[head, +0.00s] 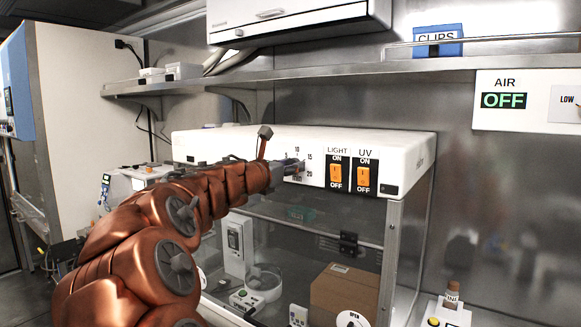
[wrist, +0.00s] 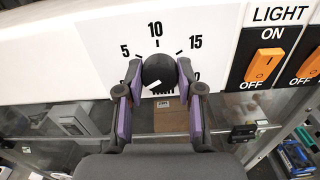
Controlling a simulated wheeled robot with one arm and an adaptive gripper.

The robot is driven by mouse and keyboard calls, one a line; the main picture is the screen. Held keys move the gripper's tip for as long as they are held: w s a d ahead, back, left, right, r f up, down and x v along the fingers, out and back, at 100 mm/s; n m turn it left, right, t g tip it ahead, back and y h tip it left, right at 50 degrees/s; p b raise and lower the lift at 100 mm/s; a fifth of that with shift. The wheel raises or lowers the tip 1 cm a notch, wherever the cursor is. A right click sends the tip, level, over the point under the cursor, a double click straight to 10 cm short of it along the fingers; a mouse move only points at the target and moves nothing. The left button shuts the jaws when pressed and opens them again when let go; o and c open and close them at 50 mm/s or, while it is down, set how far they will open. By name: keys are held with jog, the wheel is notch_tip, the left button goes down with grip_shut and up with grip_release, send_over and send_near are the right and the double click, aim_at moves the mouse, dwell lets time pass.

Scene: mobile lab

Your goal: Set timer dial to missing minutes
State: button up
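The timer dial (wrist: 158,70) is a dark round knob on the white front panel of the cabinet. Its scale shows 5, 10 and 15 around the top in the wrist view; 20 shows at the right in the head view. The white mark on the dial points to the lower left, below the 5. My gripper (wrist: 159,76) has one finger on each side of the dial, both tips close against its sides.
Orange LIGHT (head: 336,174) and UV (head: 363,178) switches sit right of the dial. Below is the glass cabinet front (head: 300,240) with a cardboard box (head: 345,292) behind it. A shelf (head: 330,70) runs above, with a blue CLIPS box (head: 438,40). An AIR display (head: 504,100) reads OFF.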

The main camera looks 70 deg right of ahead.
jog(key=c, duration=0.5)
jog(key=shift+f+m+b, duration=0.15)
jog(key=shift+m+b, duration=10.65)
jog(key=shift+m, duration=1.2)
jog(key=o, duration=1.1)
